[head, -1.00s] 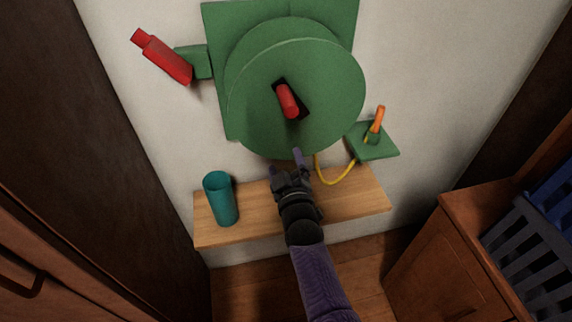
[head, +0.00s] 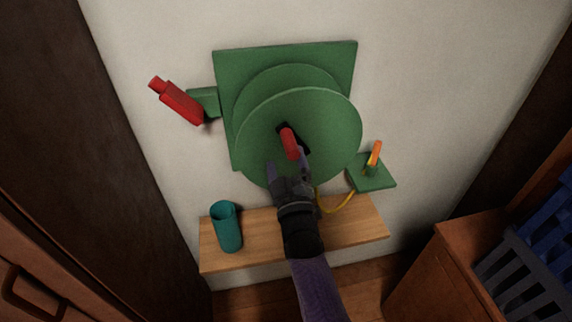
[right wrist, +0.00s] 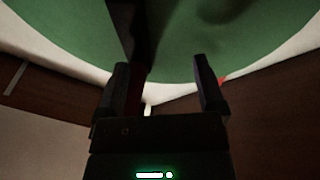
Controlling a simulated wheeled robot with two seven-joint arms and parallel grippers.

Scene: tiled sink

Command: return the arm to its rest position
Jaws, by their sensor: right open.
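My right gripper (head: 287,168) is in front of the lower part of a green reel (head: 330,125) in the head view, just below the reel's red handle (head: 289,143). Its two fingers are apart and nothing shows between them that it clearly holds. In the right wrist view the fingers (right wrist: 163,88) stand open, with the green disc (right wrist: 245,35) close ahead and a dark bar crossing near the left finger. I cannot tell whether the gripper touches the handle or the disc. My left gripper is out of view.
A wooden shelf (head: 265,250) below the reel holds a teal cup (head: 227,228). A red nozzle-like piece (head: 180,103) is on a green bracket at left. An orange-tipped piece (head: 374,154) with a yellow hose stands at right.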

